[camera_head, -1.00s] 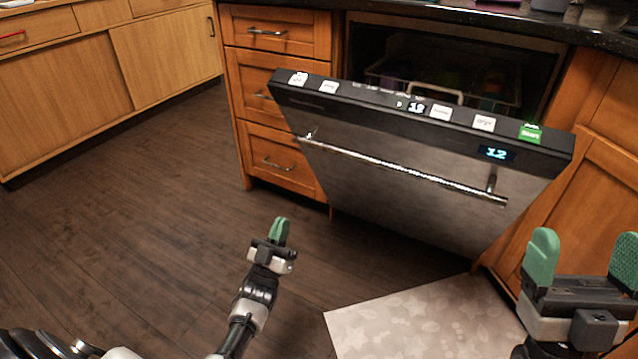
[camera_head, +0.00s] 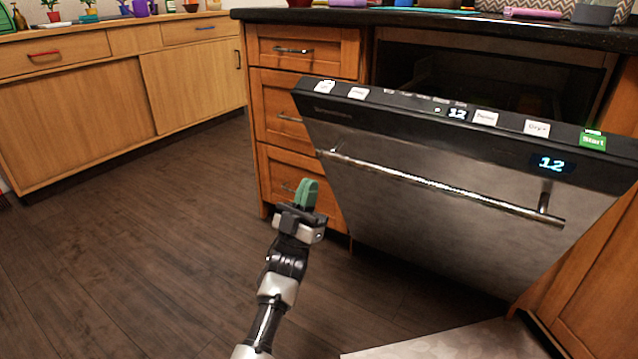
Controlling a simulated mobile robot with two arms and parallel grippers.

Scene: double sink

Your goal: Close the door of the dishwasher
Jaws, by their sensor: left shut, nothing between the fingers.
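The dishwasher door (camera_head: 430,235) is partly open and tilts out toward me from its top edge. It has a dark control strip with lit displays and a metal bar handle (camera_head: 440,187) across its front. The dark dishwasher opening (camera_head: 455,75) shows behind and above the door. My left gripper (camera_head: 307,194) has green fingertips, is shut and empty, and appears in front of the drawers, just left of the door's left edge. It looks apart from the door. My right gripper is out of view.
Wooden drawers (camera_head: 300,95) stand left of the dishwasher, below a dark countertop (camera_head: 420,20). A light floor mat (camera_head: 460,345) lies in front of the door. Wooden cabinets (camera_head: 90,110) stand at the far left. The dark wood floor (camera_head: 130,260) between is clear.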

